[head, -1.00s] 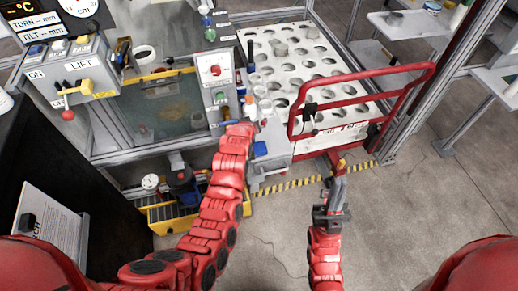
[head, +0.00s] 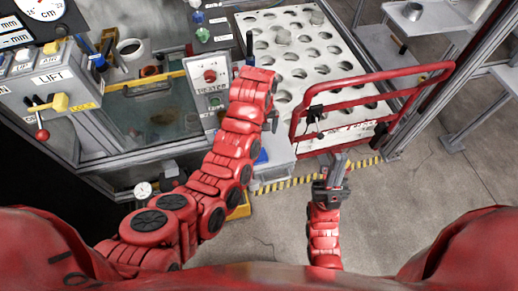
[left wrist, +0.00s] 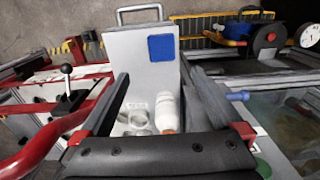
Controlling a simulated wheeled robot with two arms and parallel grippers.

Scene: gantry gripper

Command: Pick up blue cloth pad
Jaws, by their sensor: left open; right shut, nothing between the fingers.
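The blue cloth pad (left wrist: 161,48) lies flat on a pale grey shelf (left wrist: 138,75) in the left wrist view, near the shelf's handle end. In the head view only a small part of the pad (head: 262,156) shows, beside my left arm, which hides the rest. My left gripper (left wrist: 155,68) is open and empty. Its two dark fingers spread on either side of the shelf in the wrist view, with the pad beyond, between their lines. In the head view its fingers are mostly hidden by the arm. My right gripper (head: 338,166) is shut and empty, before the red rail.
A white bottle (left wrist: 166,112) and small round cups stand on the shelf nearer the left gripper. A red rail (head: 375,97) fronts a perforated grey table (head: 330,65) at right. A control panel (head: 212,83) and glass tank stand at left. Floor at lower right is clear.

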